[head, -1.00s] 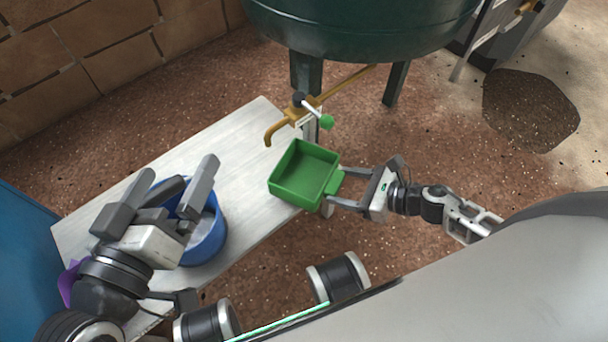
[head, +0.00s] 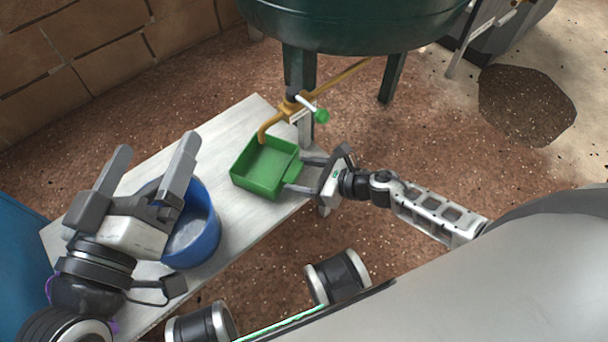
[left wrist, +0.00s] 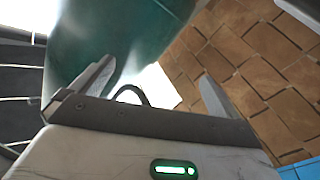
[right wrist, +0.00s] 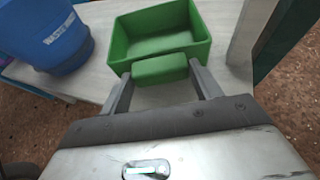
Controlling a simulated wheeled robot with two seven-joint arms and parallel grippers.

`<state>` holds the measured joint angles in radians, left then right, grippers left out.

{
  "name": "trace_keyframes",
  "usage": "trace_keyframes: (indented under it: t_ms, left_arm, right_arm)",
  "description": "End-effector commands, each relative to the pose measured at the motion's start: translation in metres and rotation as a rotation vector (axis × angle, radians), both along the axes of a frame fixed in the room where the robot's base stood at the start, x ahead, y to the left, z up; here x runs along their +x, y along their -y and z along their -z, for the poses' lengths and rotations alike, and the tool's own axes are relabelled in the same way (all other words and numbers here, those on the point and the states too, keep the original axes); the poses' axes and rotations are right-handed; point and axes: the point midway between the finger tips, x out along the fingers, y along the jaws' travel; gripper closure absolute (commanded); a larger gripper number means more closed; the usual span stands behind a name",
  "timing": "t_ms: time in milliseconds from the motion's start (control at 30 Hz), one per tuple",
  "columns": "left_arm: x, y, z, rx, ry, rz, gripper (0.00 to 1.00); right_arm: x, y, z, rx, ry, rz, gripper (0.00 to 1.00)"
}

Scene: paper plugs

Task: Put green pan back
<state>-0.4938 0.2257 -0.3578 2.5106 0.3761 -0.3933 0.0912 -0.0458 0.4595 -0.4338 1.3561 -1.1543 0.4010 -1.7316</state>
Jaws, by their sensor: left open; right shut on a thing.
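The green pan (head: 266,163) is a square open tray with a block handle, upright over the right part of the white bench. It looks empty. My right gripper (head: 298,178) is shut on its handle from the right; in the right wrist view the handle (right wrist: 160,69) sits between the fingers, with the pan (right wrist: 158,30) beyond. I cannot tell whether the pan touches the bench. My left gripper (head: 150,165) is open and empty, in front of the blue bucket (head: 196,232) in the head view.
The white bench (head: 228,134) runs diagonally. A brass tap (head: 270,127) with a green-tipped lever (head: 321,116) hangs close above the pan's far edge. A dark green tank (head: 350,25) stands behind. The bench between bucket and pan is clear.

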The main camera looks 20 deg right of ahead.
Motion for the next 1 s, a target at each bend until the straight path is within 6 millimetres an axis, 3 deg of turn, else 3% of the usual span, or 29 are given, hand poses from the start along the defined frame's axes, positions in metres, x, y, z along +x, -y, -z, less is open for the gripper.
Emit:
trace_keyframes:
  t_ms: [333,367,433,833,1000]
  left_arm:
    - [0.004,-0.002,-0.006,0.017,0.060,-0.010,0.00]
    - [0.004,-0.002,-0.008,0.018,0.067,-0.011,0.00]
    - [0.004,-0.002,-0.009,0.017,0.068,-0.011,0.00]
    - [0.002,0.000,-0.007,0.003,0.016,0.002,0.00]
    - [-0.009,0.003,0.011,-0.030,-0.120,0.015,0.00]
  right_arm:
    - [0.001,0.000,0.003,0.001,0.002,0.000,0.65]
    - [0.000,0.000,0.003,-0.001,0.001,0.000,0.31]
    - [0.000,0.000,0.003,-0.001,0.001,0.000,0.15]
    - [0.000,0.000,-0.004,0.000,0.000,0.000,0.15]
    - [-0.023,0.021,-0.015,-0.003,-0.003,-0.001,0.15]
